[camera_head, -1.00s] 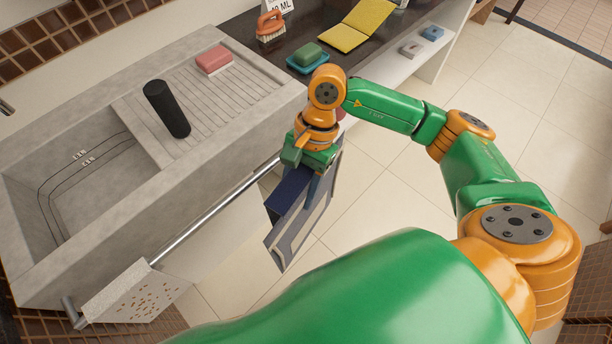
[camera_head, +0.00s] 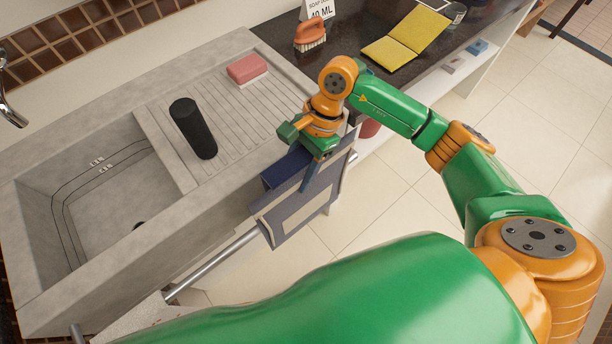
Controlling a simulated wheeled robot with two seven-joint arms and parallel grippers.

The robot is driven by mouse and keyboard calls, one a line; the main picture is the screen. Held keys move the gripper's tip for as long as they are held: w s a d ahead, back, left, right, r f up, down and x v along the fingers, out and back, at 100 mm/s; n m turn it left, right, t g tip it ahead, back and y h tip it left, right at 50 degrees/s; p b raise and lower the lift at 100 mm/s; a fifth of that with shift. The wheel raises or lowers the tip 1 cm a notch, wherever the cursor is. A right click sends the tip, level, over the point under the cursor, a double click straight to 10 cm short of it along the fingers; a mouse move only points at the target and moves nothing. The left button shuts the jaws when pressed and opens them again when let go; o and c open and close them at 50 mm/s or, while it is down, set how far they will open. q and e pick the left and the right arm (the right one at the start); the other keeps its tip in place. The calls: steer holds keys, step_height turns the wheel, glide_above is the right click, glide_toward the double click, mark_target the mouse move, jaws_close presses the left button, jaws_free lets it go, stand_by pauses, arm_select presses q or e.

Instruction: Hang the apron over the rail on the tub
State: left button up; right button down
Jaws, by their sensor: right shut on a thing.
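The apron (camera_head: 300,205), dark blue with a pale panel, hangs from my right gripper (camera_head: 310,168). The gripper is shut on its upper part, at the tub's front right corner. The rail (camera_head: 215,264) is a metal bar along the front of the grey stone tub (camera_head: 75,285). The apron's lower left corner overlaps the rail in the picture and hides its right part. I cannot tell whether they touch. My left gripper is not in view.
A black cylinder (camera_head: 194,128) and a pink sponge (camera_head: 247,69) are on the ribbed drainboard. A speckled cloth (camera_head: 140,316) is at the rail's left end. A brush (camera_head: 310,35) and yellow cloth (camera_head: 406,38) lie on the dark counter. Tiled floor is open at right.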

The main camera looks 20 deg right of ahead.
steer(key=shift+f+b, duration=5.25)
steer(key=shift+f, duration=2.65)
steer(key=shift+c, duration=1)
jaws_free()
